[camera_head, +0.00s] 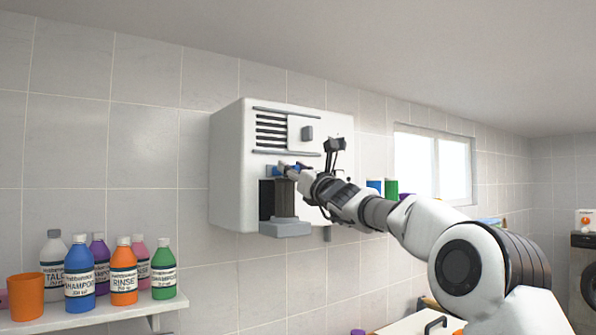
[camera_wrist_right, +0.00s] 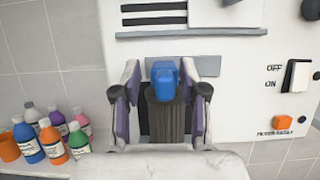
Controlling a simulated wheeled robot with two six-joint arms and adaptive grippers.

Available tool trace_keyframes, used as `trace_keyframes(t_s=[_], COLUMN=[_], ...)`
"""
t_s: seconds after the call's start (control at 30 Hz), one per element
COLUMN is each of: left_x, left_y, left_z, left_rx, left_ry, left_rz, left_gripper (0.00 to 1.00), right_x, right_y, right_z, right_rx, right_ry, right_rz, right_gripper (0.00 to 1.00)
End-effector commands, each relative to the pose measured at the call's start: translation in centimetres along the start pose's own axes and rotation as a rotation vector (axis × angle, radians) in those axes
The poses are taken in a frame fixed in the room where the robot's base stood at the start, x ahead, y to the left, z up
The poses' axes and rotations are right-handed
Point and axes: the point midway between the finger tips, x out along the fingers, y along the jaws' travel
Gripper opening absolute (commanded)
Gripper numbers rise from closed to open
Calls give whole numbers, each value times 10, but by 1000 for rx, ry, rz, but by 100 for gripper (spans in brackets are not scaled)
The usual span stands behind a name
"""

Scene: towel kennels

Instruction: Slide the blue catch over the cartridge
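The blue catch (camera_wrist_right: 165,80) sits on the white wall unit (camera_head: 232,165), at the top of the dark grey ribbed cartridge (camera_wrist_right: 166,120). In the head view the cartridge (camera_head: 284,200) stands in a dark slot above a grey ledge, and the catch is partly hidden by my gripper. My right gripper (camera_wrist_right: 163,84) is open. Its fingers stand on either side of the catch, with a visible gap on each side. In the head view the right gripper (camera_head: 293,171) is close to the unit's front. My left gripper is not in view.
A vent grille (camera_head: 271,130) lies above the catch. An off/on switch (camera_wrist_right: 297,76) and an orange button (camera_wrist_right: 273,121) sit to the right on the unit. Several bottles and an orange cup (camera_head: 26,297) stand on a shelf (camera_head: 100,316) at the lower left.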

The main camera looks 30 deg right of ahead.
Motion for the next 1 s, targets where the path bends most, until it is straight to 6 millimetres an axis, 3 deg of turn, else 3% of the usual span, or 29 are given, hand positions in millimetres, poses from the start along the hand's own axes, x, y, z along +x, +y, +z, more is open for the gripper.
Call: trace_keyframes(t_s=[0.57, 0.77, 1.0], left_x=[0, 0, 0], left_y=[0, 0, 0], left_z=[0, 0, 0], left_rx=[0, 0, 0], left_ry=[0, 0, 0], left_rz=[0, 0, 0], left_gripper=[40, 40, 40], right_x=[-6, -39, -96], right_y=[-2, -2, -1], right_z=[0, 1, 0], right_rx=[2, 7, 7], right_ry=[1, 0, 0], right_rz=[-1, -2, -1], right_gripper=[44, 44, 44])
